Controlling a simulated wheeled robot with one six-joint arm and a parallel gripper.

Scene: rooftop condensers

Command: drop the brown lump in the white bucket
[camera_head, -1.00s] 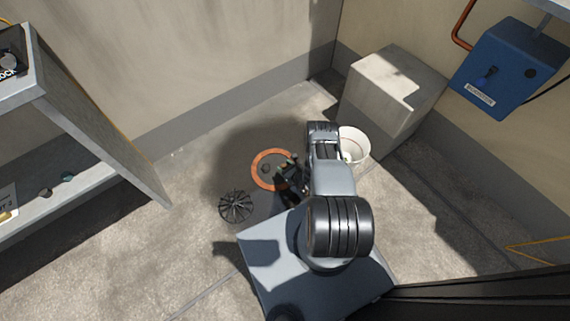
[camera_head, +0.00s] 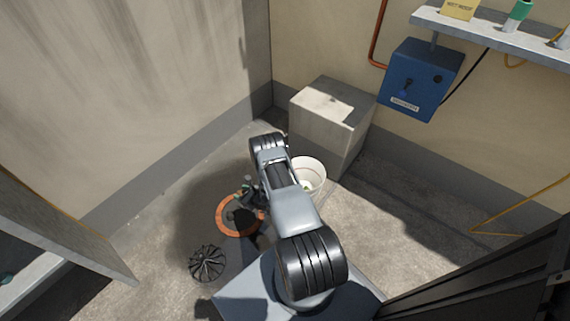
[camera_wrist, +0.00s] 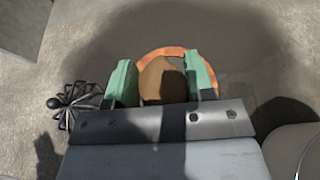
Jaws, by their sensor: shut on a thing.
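The brown lump (camera_wrist: 162,82) is rounded and sits between the two green fingertips of my gripper (camera_wrist: 161,80) in the wrist view. The gripper is shut on it. In the head view my gripper (camera_head: 247,190) is small and partly hidden by my arm, at the far edge of the orange ring; I cannot make out the lump clearly there. The white bucket (camera_head: 317,176) stands upright on the floor to the right of my gripper, partly behind my arm. A curved pale rim at the lower right of the wrist view looks like the bucket (camera_wrist: 299,145).
An orange ring (camera_head: 222,225) lies on the floor, also seen beyond the lump (camera_wrist: 150,56). A black spoked thing (camera_head: 207,263) lies left of it. A concrete block (camera_head: 320,110) stands behind the bucket. A blue box (camera_head: 420,80) hangs on the wall. Shelves flank both sides.

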